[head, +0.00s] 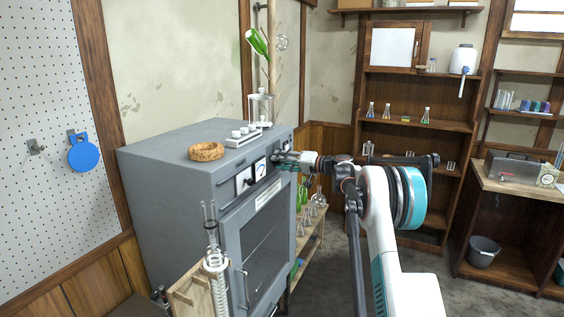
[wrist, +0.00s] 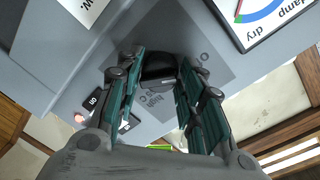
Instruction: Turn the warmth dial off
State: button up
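My gripper (wrist: 162,66) has one teal-padded finger on each side of the dial, with very little space between. I cannot tell whether the pads press on it. In the head view my gripper (head: 281,160) is at the upper front panel of the grey cabinet (head: 170,165), hiding the dial there. The dial's setting cannot be read.
A cork ring (head: 206,151) and a white rack (head: 243,136) stand on the cabinet. Glass coil apparatus (head: 214,262) stands in front. Flasks fill a low shelf behind.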

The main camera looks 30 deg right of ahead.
jog(key=shift+o, duration=1.2)
jog(key=v, duration=1.2)
